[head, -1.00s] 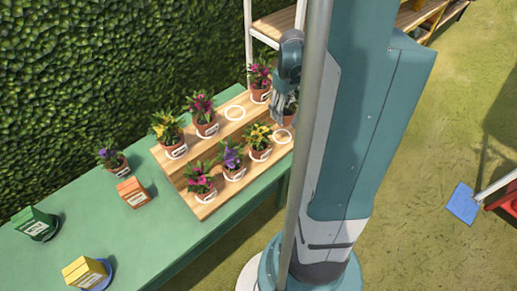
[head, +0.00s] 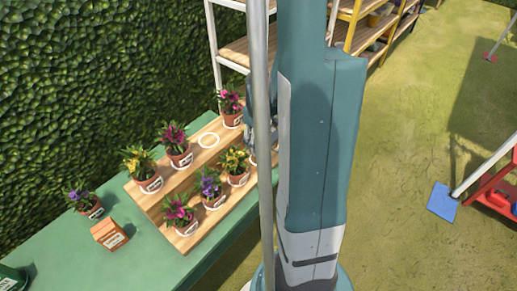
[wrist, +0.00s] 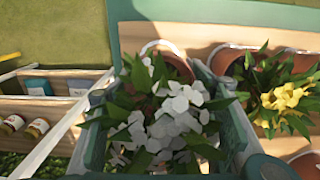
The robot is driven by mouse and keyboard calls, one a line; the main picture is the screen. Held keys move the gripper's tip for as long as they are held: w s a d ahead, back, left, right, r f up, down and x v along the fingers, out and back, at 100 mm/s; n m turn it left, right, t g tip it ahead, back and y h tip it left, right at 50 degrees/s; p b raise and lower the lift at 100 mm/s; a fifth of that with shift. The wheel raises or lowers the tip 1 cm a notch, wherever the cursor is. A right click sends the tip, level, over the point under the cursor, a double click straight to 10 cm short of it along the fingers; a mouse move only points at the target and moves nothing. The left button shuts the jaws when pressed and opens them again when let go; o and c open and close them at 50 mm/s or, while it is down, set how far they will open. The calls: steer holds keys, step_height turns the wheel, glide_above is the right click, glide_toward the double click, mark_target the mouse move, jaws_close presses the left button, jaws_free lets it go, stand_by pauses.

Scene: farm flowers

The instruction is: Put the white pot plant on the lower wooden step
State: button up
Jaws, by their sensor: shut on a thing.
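The white-flowered plant (wrist: 172,118) fills the middle of the wrist view, its terracotta pot (wrist: 172,60) showing beyond the leaves. My gripper (wrist: 160,74) is shut on it, one finger on each side. In the head view the gripper (head: 248,128) is mostly hidden behind the pole and my arm, so the plant is not clear there. The lower wooden step (head: 190,242) carries yellow, purple and pink potted plants in white rings. The pot is over the right end of this step, by a white ring; I cannot tell whether it touches the wood.
The yellow-flowered plant (wrist: 282,96) stands close to the right finger in the wrist view. A purple plant (head: 82,200) and orange box (head: 109,234) stand on the green table (head: 60,243).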

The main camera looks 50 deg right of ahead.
mark_target(258, 144)
steer(key=shift+f+b, duration=0.35)
steer(key=shift+f, duration=1.7)
steer(key=shift+f, duration=0.25)
steer(key=o, duration=1.1)
steer(key=shift+r, duration=0.1)
steer(key=shift+r, duration=0.1)
steer(key=shift+r+p, duration=1)
steer(key=shift+r, duration=5.05)
steer(key=shift+a, duration=0.1)
